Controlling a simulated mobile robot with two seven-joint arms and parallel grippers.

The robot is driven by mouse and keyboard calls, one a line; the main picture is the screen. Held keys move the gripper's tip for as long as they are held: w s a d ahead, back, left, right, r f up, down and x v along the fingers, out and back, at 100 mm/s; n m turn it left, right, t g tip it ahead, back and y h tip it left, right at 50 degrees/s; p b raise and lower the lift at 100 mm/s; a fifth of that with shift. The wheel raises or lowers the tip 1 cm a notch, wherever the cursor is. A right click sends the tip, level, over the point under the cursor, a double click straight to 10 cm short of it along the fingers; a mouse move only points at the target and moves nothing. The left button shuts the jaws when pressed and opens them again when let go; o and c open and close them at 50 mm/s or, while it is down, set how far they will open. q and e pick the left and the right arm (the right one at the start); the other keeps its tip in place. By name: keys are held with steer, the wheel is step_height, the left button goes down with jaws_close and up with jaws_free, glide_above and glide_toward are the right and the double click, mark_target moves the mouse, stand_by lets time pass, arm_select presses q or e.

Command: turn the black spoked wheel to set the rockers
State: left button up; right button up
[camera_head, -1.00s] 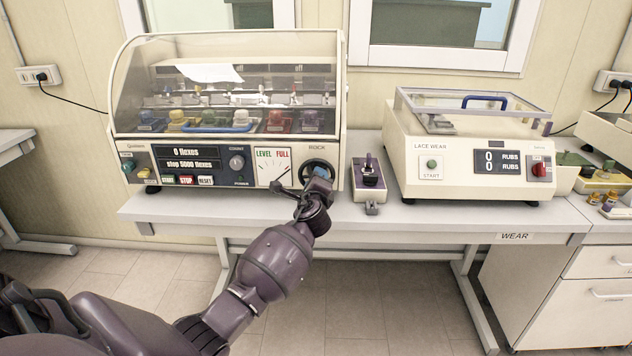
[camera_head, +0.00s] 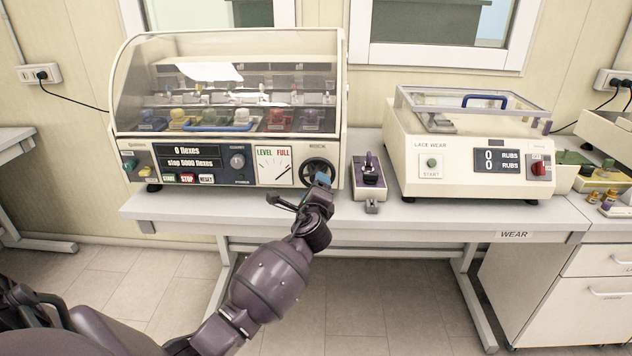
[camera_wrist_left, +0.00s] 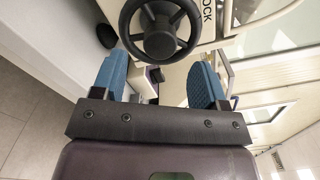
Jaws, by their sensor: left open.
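The black spoked wheel (camera_head: 308,168) is on the front right of the cream flexing machine (camera_head: 338,110), under the ROCK label. In the wrist view the wheel (camera_wrist_left: 160,42) is upper middle, its rim and spokes clear. My left gripper (camera_head: 322,181) is just in front of the wheel's lower right in the head view. In the wrist view its blue fingers (camera_wrist_left: 158,84) are spread, with the wheel beyond and between them and nothing gripped. The LEVEL/FULL gauge (camera_head: 273,167) is left of the wheel. The rockers (camera_head: 215,118) are behind the clear cover, small and hard to read. My right gripper is not in view.
A small unit with a purple-topped lever (camera_head: 368,172) stands close to the right of the wheel. The lace wear machine (camera_head: 465,150) is farther right. The bench's front edge (camera_head: 420,220) runs beneath my gripper. The floor before the bench is clear.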

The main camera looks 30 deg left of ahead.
arm_select(q)
steer(key=v, duration=0.5)
steer(key=shift+s+d, duration=0.2)
steer(key=shift+s, duration=0.15)
steer(key=s+d+f+n+t+h, duration=0.1)
steer(key=s+d+f+n+h, duration=0.6)
steer(key=n, duration=0.4)
steer(key=s+d+f+n+g+h, duration=0.1)
steer(key=s+f+n+g, duration=0.1)
steer(key=s+f, duration=0.5)
steer(key=s+d+f+n+g+h, duration=0.1)
steer(key=s+d+f+n+g, duration=0.1)
steer(key=s+f, duration=0.6)
steer(key=s+n, duration=0.1)
steer(key=s, duration=0.6)
steer(key=shift+d+f+g, duration=0.2)
steer(key=shift+g, duration=0.1)
steer(key=shift+s, duration=0.1)
